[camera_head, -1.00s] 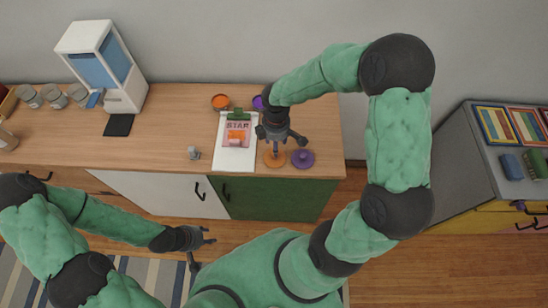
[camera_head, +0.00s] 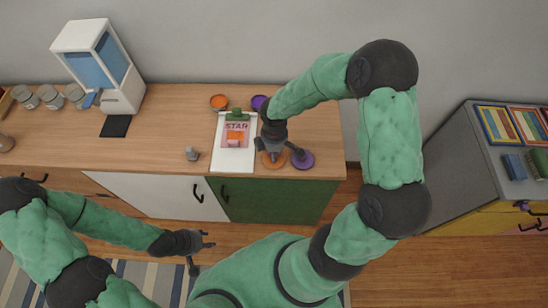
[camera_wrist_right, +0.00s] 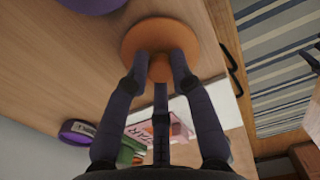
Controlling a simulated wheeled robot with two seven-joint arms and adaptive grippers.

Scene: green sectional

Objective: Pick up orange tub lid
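The orange tub lid (camera_head: 267,161) is a round disc near the counter's front edge, partly covered by my right gripper in the head view. The lid appears flat on the counter. My left gripper (camera_head: 204,254) is open and empty, in front of the counter and below its top.
A purple lid (camera_head: 304,160) lies just right of the orange one. The clipboard (camera_head: 237,161) with a pink sheet is left of it. Orange (camera_head: 219,102) and purple (camera_head: 259,102) tubs stand behind. A small grey object (camera_head: 192,154) is farther left, with bare wood around it.

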